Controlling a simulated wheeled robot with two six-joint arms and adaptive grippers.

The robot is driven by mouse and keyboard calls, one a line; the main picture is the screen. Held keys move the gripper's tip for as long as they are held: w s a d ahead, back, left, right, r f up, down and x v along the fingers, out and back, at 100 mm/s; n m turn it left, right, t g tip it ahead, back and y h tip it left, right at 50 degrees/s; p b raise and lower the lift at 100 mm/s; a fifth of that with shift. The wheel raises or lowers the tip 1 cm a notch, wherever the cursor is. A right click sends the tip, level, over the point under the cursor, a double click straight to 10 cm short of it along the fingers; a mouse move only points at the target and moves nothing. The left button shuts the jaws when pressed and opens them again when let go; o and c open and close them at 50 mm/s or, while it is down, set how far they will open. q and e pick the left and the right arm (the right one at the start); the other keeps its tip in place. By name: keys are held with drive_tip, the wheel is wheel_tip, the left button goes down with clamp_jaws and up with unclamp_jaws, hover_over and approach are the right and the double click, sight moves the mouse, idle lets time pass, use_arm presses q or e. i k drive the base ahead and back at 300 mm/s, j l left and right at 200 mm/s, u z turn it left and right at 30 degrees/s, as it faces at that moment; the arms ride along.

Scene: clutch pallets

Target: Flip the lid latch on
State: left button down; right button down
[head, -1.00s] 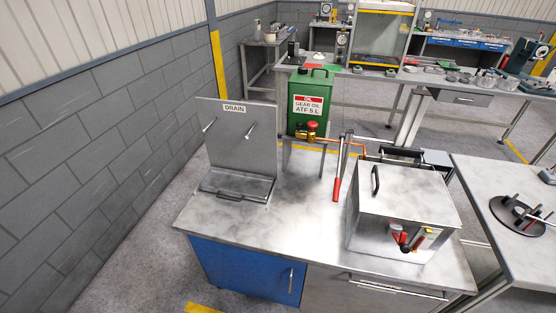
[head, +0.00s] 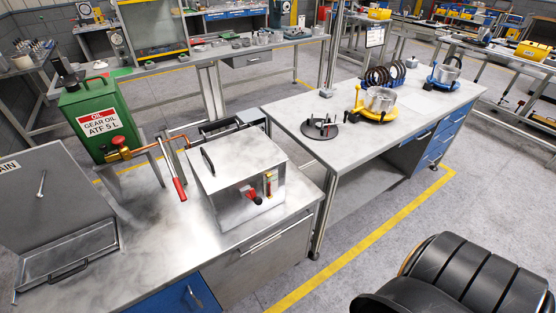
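A shiny metal box (head: 232,165) with a flat lid stands on the steel-topped bench, left of the middle in the head view. A black handle (head: 208,161) sits on its lid near the left edge. On its front face are a red knob or latch part (head: 254,194) and a small upright part with red and yellow (head: 268,184). Which of these is the lid latch is too small to tell. The lid looks closed. Neither of my grippers shows; only a dark rounded body, probably part of me, fills the lower right.
A green oil can (head: 97,120), a brass valve with red handle (head: 120,146) and a red-handled lever (head: 173,178) stand left of the box. A drain tray (head: 70,254) is at lower left.

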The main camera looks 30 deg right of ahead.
sight(258, 200)
drive_tip(key=z, duration=0.85)
drive_tip(key=k+l+z, duration=0.3)
drive_tip(key=k+l, duration=0.2)
